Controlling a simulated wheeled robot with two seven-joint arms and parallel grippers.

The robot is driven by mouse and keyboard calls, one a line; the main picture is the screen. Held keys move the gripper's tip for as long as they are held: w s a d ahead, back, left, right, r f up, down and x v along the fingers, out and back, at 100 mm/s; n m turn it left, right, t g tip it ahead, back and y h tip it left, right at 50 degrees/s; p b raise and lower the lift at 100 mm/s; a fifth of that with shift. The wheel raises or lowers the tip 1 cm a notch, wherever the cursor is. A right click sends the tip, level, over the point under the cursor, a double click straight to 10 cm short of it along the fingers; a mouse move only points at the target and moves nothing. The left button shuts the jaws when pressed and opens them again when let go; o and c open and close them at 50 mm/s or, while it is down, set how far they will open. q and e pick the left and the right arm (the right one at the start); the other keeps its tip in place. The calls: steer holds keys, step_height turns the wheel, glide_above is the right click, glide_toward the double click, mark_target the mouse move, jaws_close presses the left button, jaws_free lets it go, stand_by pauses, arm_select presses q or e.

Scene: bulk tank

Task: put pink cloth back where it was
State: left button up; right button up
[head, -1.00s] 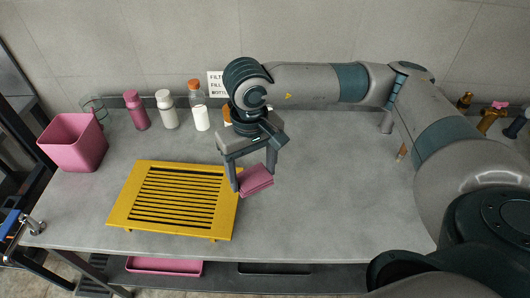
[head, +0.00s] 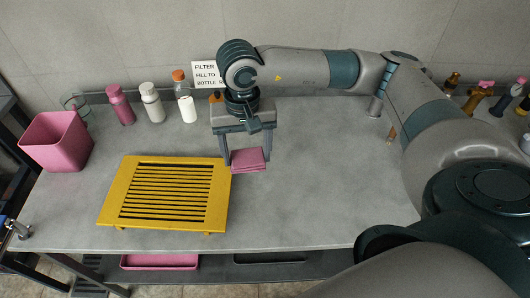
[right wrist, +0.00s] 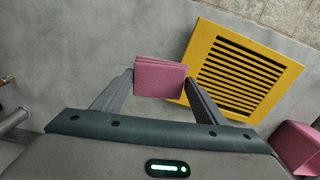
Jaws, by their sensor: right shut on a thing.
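The pink cloth (head: 249,160) is a small folded block between the fingers of my right gripper (head: 246,161). It also shows in the right wrist view (right wrist: 160,78), with a fingertip at each of its sides. My right gripper is shut on it, at or just above the grey counter, beside the right edge of the yellow slatted rack (head: 217,203). I cannot tell whether the cloth touches the counter. My left gripper is not in view.
A pink bin (head: 57,143) stands at the left. A pink bottle (head: 121,106), a white bottle (head: 152,104) and an orange-capped bottle (head: 186,98) stand along the back by a sign (head: 205,76). The counter (head: 310,200) right of the cloth is clear. Brass taps (head: 478,100) are at the far right.

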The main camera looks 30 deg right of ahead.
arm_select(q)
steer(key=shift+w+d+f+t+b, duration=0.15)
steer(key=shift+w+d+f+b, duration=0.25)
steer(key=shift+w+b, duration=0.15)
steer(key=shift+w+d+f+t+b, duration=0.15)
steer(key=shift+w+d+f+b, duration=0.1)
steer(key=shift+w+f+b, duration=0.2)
arm_select(e)
steer(key=w+d+f+m, duration=0.1)
steer(key=d+f+m, duration=0.1)
steer(key=d+m, duration=0.7)
steer(key=w+d+f+m, duration=0.1)
steer(key=d+f+m, duration=0.2)
steer(key=d+m, duration=0.7)
steer(key=m, duration=0.4)
steer(key=shift+d+f+m, duration=0.25)
steer(key=shift+f+m, duration=0.05)
steer(key=shift+m, duration=0.1)
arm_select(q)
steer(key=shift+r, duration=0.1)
